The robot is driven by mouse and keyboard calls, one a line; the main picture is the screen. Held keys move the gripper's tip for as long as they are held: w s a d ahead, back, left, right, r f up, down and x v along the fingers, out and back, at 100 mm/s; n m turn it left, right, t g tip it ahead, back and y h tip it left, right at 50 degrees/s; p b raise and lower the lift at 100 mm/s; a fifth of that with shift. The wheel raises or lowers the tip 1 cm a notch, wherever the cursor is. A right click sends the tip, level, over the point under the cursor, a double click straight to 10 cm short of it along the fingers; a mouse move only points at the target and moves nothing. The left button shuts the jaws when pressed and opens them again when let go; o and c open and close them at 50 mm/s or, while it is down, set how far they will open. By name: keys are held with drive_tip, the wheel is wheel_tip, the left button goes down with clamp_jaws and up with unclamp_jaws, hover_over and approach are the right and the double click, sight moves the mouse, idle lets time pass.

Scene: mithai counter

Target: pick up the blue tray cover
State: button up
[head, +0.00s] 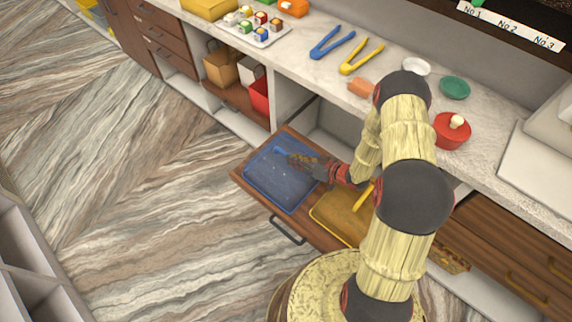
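The blue tray cover (275,187) lies flat in an open wooden drawer (243,178), on its left side. It is a translucent blue rectangle, and a small blue piece, perhaps its handle, shows near its upper middle. My gripper (296,160) reaches in from the right, low over the upper part of the cover, with its fingertips close to that blue piece. The fingers are small and dark here, so I cannot tell whether they are open, shut or touching it. A yellow cover (337,216) with a raised yellow handle lies to the right, partly hidden by my arm.
The marble counter (300,40) behind the drawer holds blue tongs (331,42), yellow tongs (361,56), a tray of sweets and a red pot (452,130). Below it are shelves with boxes. The floor left of the drawer is clear.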

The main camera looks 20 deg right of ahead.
sight(286, 153)
drive_tip(key=b+x, duration=0.2)
drive_tip(key=x, duration=0.3)
drive_tip(key=shift+w, duration=0.2)
drive_tip(key=c, duration=0.3)
clamp_jaws()
drive_tip(key=shift+r, duration=0.1)
